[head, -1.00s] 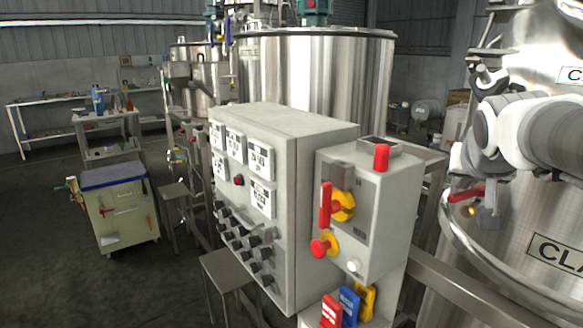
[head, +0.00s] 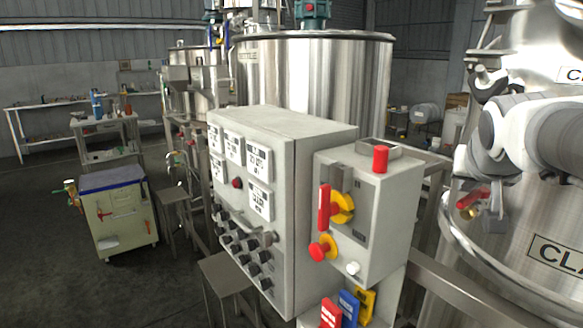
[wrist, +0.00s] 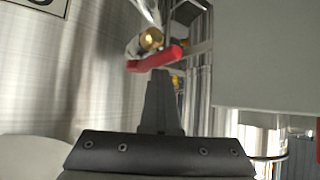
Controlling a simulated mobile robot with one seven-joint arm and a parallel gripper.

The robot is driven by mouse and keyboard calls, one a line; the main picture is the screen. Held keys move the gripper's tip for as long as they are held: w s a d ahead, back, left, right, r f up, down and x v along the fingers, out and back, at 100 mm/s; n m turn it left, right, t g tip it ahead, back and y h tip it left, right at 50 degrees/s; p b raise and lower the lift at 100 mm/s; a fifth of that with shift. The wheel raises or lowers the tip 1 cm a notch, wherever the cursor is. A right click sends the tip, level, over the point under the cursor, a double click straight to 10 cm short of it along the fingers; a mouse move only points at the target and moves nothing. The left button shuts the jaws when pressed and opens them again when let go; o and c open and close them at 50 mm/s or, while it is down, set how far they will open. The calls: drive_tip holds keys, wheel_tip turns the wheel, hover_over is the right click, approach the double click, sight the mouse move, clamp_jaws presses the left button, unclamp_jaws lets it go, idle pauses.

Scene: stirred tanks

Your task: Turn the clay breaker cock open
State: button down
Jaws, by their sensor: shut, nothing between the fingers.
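The clay breaker cock has a red lever (head: 472,198) and a brass body (head: 470,213), low on the front of the steel tank at the right, whose label partly reads "CLA". In the wrist view the red lever (wrist: 157,61) lies across the picture just beyond my fingertips, with the brass part (wrist: 151,38) behind it. My gripper (wrist: 160,74) is shut and empty, its tips close to the lever. I cannot tell whether they touch it. In the head view my gripper (head: 494,222) is small, beside the lever's right end and below my arm.
A grey control cabinet (head: 250,205) with a switch box (head: 385,215) stands left of the tank. A steel rail (head: 465,292) runs in front. A tool cart (head: 120,215) and a small stool (head: 225,270) stand farther left. The floor at the left is open.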

drive_tip(key=shift+s+f, duration=0.1)
drive_tip(key=shift+s, duration=0.05)
drive_tip(key=shift+s+a+b, duration=0.3)
drive_tip(key=shift+s+a, duration=0.15)
drive_tip(key=shift+s, duration=0.05)
drive_tip(key=p+v, duration=0.3)
drive_tip(key=v, duration=1.4)
drive_tip(key=s+a+f+n+g+y+p, duration=0.2)
drive_tip(key=a+f+n+y+p, duration=0.3)
drive_tip(key=a+f+p, duration=0.4)
drive_tip(key=a+f+g, duration=0.1)
drive_tip(key=a+f, duration=0.2)
drive_tip(key=f, duration=0.1)
drive_tip(key=shift+s+a+f+n+g, duration=0.2)
drive_tip(key=shift+s+a+n+g, duration=0.1)
drive_tip(key=shift+n, duration=0.1)
drive_tip(key=shift+d, duration=0.2)
